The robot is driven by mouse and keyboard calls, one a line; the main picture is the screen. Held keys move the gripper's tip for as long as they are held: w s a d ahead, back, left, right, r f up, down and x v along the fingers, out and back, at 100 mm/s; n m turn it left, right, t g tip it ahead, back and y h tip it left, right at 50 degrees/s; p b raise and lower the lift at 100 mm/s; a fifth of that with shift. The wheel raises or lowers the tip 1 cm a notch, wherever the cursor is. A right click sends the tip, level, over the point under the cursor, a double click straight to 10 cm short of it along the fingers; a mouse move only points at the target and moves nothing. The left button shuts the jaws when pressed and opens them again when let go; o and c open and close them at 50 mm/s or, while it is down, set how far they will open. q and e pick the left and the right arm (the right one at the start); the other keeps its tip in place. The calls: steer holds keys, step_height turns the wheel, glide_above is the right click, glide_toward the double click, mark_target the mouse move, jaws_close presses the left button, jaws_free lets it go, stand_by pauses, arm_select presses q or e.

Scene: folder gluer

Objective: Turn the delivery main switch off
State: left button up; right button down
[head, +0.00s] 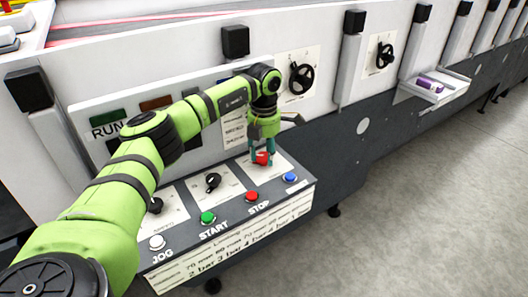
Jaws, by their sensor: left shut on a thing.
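My left gripper (262,148) reaches down over the right end of the sloped control panel (228,203). Its fingers are shut on a red switch knob (262,159), which sits on a white plate (278,166). The fingers and wrist hide part of the knob, and I cannot read its position or the plate's label. My right gripper is not in view.
Two black knobs (212,182) sit on plates to the left. White JOG (157,242), green START (208,217), red STOP (252,196) and blue (290,178) buttons line the front edge. Handwheels (301,78) are on the machine wall; grey floor (430,200) is clear at right.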

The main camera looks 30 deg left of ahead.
mark_target(264, 156)
arm_select(q)
steer(key=o, duration=1.1)
steer(key=shift+o, duration=0.2)
steer(key=shift+r, duration=0.25)
step_height(264, 156, up, 12)
steer(key=shift+f, duration=0.25)
